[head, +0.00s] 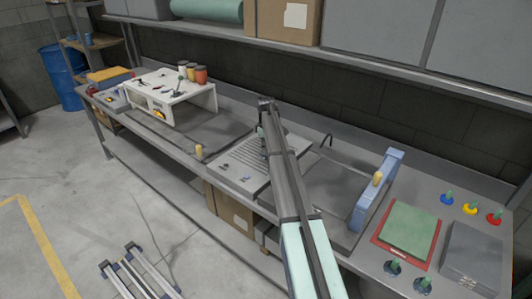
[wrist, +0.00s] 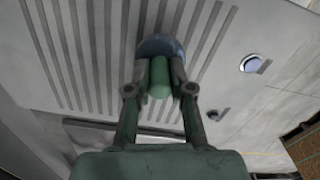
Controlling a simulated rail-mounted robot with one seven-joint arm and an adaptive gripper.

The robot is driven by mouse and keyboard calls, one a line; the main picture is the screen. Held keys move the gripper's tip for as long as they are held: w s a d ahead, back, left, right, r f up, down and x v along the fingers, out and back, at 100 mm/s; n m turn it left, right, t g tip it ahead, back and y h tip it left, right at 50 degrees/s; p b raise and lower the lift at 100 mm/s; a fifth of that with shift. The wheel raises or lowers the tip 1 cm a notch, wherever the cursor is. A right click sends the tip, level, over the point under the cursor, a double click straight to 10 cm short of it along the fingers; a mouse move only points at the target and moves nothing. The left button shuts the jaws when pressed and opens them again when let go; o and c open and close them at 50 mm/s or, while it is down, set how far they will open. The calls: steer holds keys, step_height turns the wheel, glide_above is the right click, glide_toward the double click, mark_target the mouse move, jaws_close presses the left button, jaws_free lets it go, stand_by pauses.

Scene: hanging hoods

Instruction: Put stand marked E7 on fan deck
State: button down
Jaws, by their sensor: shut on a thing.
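My gripper (wrist: 160,85) is shut on the green post of a stand (wrist: 160,76) with a round blue-grey base. No E7 mark is readable on it. The held stand is over the slatted grey fan deck (wrist: 75,60); whether its base touches the deck I cannot tell. In the head view the slatted deck (head: 238,172) lies mid-bench, partly hidden by my arm. A bit of green shows beside the arm's end, and the fingers are hidden there.
A blue upright frame (head: 372,200) and a white raised hood (head: 160,95) flank the deck. A shelf (head: 400,75) runs above.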

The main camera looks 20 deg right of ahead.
steer(key=shift+f+p, duration=0.3)
steer(key=shift+f, duration=1.15)
steer(key=shift+f, duration=0.15)
steer(key=c, duration=1)
jaws_free()
step_height(320, 180, up, 12)
steer(key=b, duration=0.4)
steer(key=shift+r, duration=0.2)
